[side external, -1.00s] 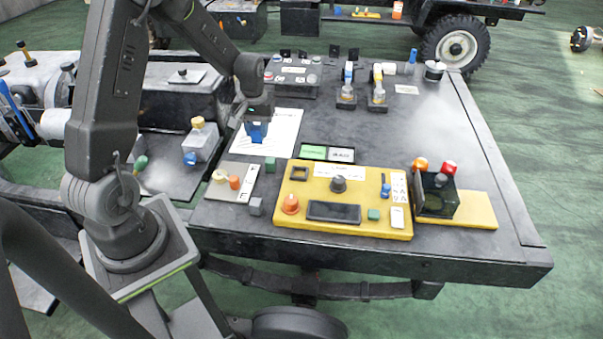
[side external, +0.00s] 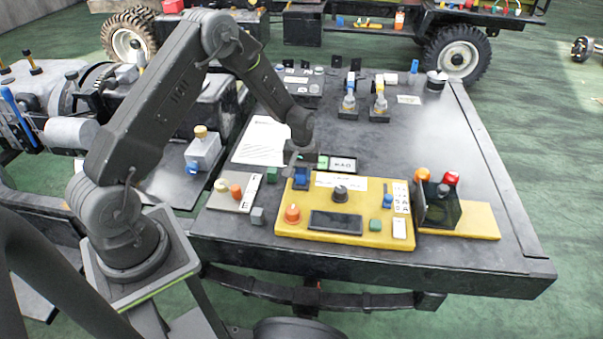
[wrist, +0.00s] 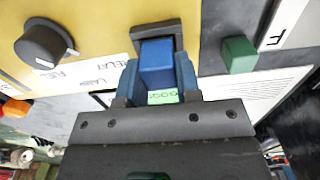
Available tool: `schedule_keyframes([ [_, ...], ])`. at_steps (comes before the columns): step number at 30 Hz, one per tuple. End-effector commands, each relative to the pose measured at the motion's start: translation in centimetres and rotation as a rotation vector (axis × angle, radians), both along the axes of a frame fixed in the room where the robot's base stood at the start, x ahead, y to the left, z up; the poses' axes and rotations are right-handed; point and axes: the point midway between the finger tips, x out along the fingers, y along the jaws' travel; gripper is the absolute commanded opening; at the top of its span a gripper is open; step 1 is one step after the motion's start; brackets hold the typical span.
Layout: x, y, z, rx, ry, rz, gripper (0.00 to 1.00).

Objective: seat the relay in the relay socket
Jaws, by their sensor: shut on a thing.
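The relay is a blue block (wrist: 157,62) held between the two fingers of my gripper (wrist: 157,80). The relay socket is a dark square frame (wrist: 150,27) at the upper left corner of the yellow panel (side external: 335,232). In the wrist view the relay's far end overlaps the socket opening and looks roughly lined up with it. In the side view my gripper (side external: 301,168) points down over that corner, with the blue relay (side external: 302,182) below it. The relay and fingers hide much of the socket. I cannot tell whether the relay has entered it.
On the panel, a black knob (side external: 340,193) and an orange knob (side external: 292,213) stand near the socket. A green block (side external: 272,174) and a grey cube (side external: 257,215) lie left of the panel. A dark box (side external: 440,213) with coloured knobs stands to its right.

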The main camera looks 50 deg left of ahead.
Motion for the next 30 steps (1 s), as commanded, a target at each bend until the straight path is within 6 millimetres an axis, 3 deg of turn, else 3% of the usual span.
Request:
schedule_keyframes([
  [12,-0.02,0.04,-1.03,0.000,0.000,0.000,0.07],
  [13,-0.02,0.04,-1.08,0.000,0.000,0.000,0.32],
  [20,-0.02,0.04,-1.02,0.000,0.000,0.000,0.54],
  [30,0.03,0.06,-0.56,0.001,-0.002,0.000,0.57],
])
